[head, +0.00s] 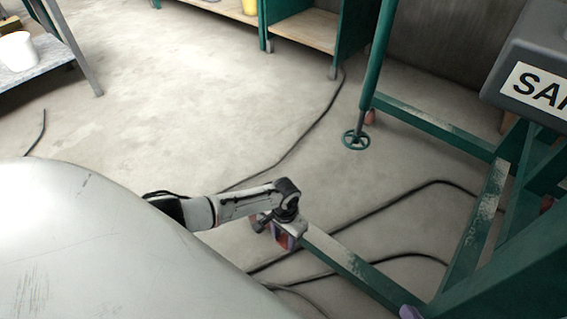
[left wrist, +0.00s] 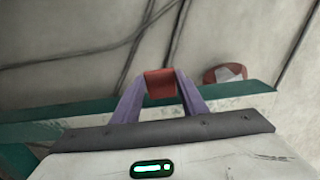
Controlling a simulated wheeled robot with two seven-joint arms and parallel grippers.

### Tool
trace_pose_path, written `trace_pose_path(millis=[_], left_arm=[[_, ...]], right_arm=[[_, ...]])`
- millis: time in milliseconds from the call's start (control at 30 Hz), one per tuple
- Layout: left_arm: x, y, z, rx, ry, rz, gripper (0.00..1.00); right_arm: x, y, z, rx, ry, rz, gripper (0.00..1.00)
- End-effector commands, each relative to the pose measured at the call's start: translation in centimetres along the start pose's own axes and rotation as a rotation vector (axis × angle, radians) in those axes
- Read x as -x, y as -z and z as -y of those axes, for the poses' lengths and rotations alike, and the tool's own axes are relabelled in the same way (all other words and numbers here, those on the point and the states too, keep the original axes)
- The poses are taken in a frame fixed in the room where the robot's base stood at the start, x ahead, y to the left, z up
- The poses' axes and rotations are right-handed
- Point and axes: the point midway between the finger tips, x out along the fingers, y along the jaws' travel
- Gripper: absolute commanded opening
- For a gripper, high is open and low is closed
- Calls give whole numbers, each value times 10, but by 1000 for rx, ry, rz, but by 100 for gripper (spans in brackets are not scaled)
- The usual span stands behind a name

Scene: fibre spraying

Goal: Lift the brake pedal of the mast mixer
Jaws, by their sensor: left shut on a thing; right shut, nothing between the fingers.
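The mast mixer's green frame (head: 350,262) stands on the floor at the right of the head view. My left gripper (head: 277,228) is at the near end of its low leg. In the left wrist view, the purple fingers of the left gripper (left wrist: 160,90) are shut on a small red brake pedal (left wrist: 160,83), one finger on each side. In the head view the pedal is mostly hidden by my wrist. A purple tip of my right gripper (head: 410,312) shows at the bottom edge, shut and apart from the pedal; most of it is out of view.
Dark cables (head: 375,208) lie across the concrete floor around the frame. A grey box with a sign (head: 540,88) is at the upper right. A green screw foot (head: 356,140), a workbench (head: 305,30) and a table with a white bucket (head: 18,50) stand farther back.

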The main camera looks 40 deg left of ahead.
Motion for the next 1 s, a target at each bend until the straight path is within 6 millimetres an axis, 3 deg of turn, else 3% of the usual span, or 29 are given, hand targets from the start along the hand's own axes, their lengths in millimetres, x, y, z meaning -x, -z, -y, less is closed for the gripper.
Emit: trace_pose_path(millis=[100,133,233,567,667,867,1000], left_arm=[[0,-1,0,0,1,2,17],[0,-1,0,0,1,2,44],[0,-1,0,0,1,1,58],[5,0,0,0,0,-1,58],[18,0,0,1,0,-3,58],[60,0,0,-1,1,-2,58],[84,-1,0,0,1,-2,58]], right_arm=[[0,0,0,0,0,0,0],[0,0,0,0,0,0,0],[0,0,0,0,0,0,0],[3,2,1,1,-2,0,0],[8,6,0,10,-13,10,0],[4,-20,-18,34,-79,131,0],[12,-20,-24,13,-111,98,0]])
